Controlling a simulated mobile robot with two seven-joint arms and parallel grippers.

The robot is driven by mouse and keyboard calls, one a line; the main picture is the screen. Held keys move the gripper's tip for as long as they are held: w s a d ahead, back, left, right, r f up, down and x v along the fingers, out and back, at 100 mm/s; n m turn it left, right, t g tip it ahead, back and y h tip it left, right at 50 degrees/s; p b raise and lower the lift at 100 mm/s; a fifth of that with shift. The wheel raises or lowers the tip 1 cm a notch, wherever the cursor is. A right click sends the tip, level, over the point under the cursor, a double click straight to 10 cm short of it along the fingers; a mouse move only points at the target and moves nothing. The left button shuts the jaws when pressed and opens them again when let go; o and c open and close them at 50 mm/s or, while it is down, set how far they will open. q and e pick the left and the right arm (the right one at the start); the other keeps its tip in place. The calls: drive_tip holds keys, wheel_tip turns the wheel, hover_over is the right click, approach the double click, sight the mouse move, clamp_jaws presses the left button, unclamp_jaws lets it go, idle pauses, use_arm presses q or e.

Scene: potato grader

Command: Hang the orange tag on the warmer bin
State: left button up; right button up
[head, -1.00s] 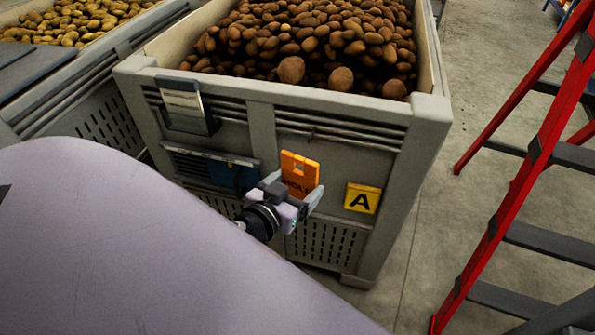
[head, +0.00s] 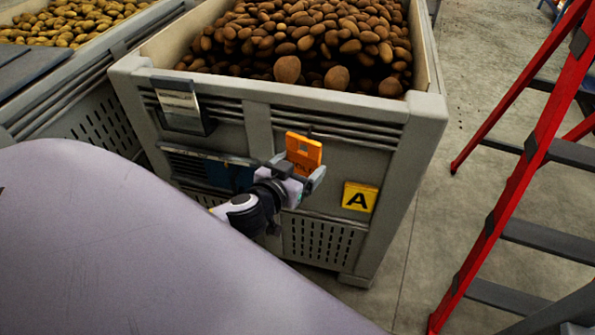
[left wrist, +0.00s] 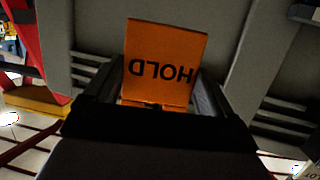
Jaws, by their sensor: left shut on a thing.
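The orange tag (head: 304,151) is held by my left gripper (head: 297,180) in front of the bin with the yellow A label. In the left wrist view the tag (left wrist: 164,62) reads HOLD, upside down, between the two fingers. My left gripper is shut on its lower part. The tag is near the bin's front wall; I cannot tell whether it touches. The bin (head: 362,132) is grey and full of brown potatoes. A small display or card holder (head: 181,105) hangs at its upper left; its text is too small to read. My right gripper is not in view.
A second grey bin (head: 88,75) with paler potatoes stands at the left. A red stepladder (head: 545,130) stands at the right. The yellow A label (head: 360,196) is on the bin front, right of my gripper. Bare floor (head: 440,190) lies between bin and ladder.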

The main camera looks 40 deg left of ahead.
use_arm(q)
drive_tip(key=shift+w+a, duration=0.2)
drive_tip(key=shift+w, duration=0.3)
drive_tip(key=shift+w+a, duration=0.2)
drive_tip(key=shift+w, duration=0.3)
drive_tip(key=shift+w+a+f+b, duration=0.15)
drive_tip(key=shift+w+f+b, duration=0.35)
drive_tip(key=o, duration=0.9)
drive_tip(key=shift+c, duration=0.2)
drive_tip(key=shift+v, duration=3.55)
drive_tip(key=shift+s+f, duration=0.1)
